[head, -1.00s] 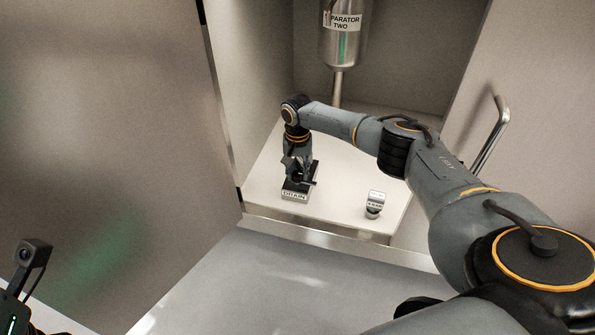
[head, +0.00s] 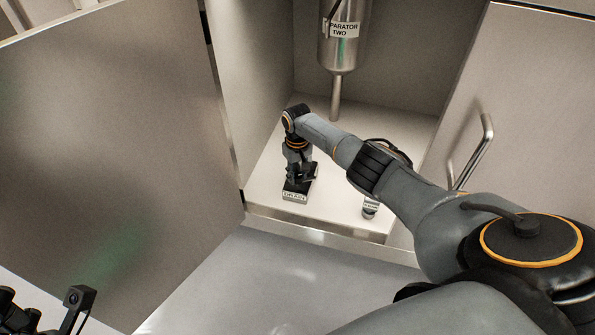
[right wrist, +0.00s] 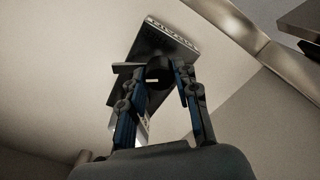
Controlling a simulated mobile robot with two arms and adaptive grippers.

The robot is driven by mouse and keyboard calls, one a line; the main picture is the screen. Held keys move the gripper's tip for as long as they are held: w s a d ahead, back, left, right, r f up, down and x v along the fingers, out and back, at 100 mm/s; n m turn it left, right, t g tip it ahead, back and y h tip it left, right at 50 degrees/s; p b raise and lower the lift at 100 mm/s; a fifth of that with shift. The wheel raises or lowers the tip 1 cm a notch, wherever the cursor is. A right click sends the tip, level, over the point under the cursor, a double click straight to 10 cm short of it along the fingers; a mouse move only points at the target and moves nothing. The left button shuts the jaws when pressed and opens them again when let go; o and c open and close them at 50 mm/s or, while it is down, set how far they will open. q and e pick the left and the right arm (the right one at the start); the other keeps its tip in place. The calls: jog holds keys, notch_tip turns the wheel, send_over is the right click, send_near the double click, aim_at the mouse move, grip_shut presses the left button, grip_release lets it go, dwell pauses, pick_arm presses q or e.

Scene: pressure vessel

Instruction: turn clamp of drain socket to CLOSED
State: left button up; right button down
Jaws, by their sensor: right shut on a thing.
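The drain socket (head: 295,196), a dark block with a white label on its front, stands on the cabinet floor under my right gripper. In the right wrist view the socket (right wrist: 174,40) shows its label at the top of the picture. My right gripper (head: 300,177) points down over it. The right wrist view shows the right gripper (right wrist: 160,72) shut on the dark clamp (right wrist: 159,68), with one finger on each side. I cannot read the clamp's setting. A part of my left arm shows at the lower left of the head view, but its gripper fingers do not show.
A metal vessel (head: 344,35) with a label hangs at the back of the cabinet, its pipe reaching down. A small labelled fitting (head: 370,208) stands right of the socket, partly hidden by my arm. An open door (head: 110,160) is at left, and a door with a handle (head: 474,152) at right.

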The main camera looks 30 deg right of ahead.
aim_at(297, 175)
jog(key=n, duration=0.5)
jog(key=shift+n, duration=0.3)
jog(key=n, duration=0.5)
jog(key=shift+a+n, duration=0.1)
jog(key=shift+n, duration=0.2)
jog(key=c, duration=1)
grip_release()
jog(key=shift+r, duration=0.1)
notch_tip(297, 175, up, 12)
jog(key=shift+f, duration=0.1)
jog(key=shift+f, duration=0.1)
